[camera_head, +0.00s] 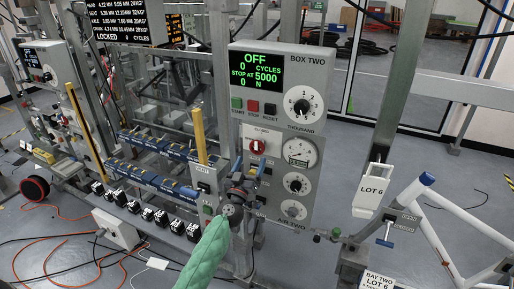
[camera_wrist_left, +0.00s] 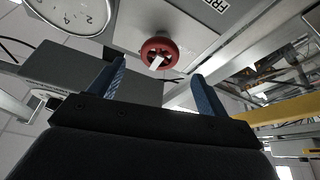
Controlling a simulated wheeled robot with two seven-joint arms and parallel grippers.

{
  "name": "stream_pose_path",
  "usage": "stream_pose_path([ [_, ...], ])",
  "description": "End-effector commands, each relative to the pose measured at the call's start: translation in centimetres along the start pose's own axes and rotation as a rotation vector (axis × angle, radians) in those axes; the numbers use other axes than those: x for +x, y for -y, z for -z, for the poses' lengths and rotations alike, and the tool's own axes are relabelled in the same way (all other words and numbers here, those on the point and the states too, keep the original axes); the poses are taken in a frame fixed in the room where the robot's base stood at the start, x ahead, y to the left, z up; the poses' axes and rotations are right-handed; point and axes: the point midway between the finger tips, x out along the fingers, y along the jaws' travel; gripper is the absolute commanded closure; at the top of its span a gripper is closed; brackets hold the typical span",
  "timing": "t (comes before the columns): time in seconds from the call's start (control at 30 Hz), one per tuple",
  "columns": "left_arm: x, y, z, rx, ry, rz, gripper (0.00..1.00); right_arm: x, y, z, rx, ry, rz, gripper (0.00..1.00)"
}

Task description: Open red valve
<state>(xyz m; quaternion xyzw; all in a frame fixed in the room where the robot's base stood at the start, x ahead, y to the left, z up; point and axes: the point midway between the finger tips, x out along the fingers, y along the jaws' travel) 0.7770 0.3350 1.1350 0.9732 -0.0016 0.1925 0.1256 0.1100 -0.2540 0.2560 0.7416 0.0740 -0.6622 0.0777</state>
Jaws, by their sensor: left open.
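The red valve (camera_head: 257,146) is a round red knob on a white plate, on the lower panel under the BOX TWO display. The small label above it seems to read CLOSED. In the left wrist view the red valve (camera_wrist_left: 152,46) shows ahead, with a white bar across its face. My left gripper (camera_head: 251,161) is open, with its two blue fingers pointing up just below the knob. In the left wrist view my left gripper (camera_wrist_left: 157,72) has nothing between its fingers, and the knob appears beyond them, apart from them. My right gripper is not in view.
A gauge (camera_head: 300,152) and smaller dials sit right of the valve. START, STOP and RESET buttons (camera_head: 253,106) are above. A yellow post (camera_head: 198,135) stands at left.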

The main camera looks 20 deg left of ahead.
Motion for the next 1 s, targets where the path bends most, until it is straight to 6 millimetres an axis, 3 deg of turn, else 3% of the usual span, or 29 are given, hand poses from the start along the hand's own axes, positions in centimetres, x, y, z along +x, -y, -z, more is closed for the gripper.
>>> stream_pose_path([
  [0.27,1.0,0.0,0.1,0.055,-0.002,0.000,0.23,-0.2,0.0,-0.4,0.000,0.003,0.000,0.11],
  [0.7,6.6,-0.1,0.1,0.052,0.000,-0.001,0.23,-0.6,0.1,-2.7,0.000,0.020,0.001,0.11],
  [1.0,7.8,0.0,0.0,0.054,0.000,-0.001,0.23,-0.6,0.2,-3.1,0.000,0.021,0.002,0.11],
])
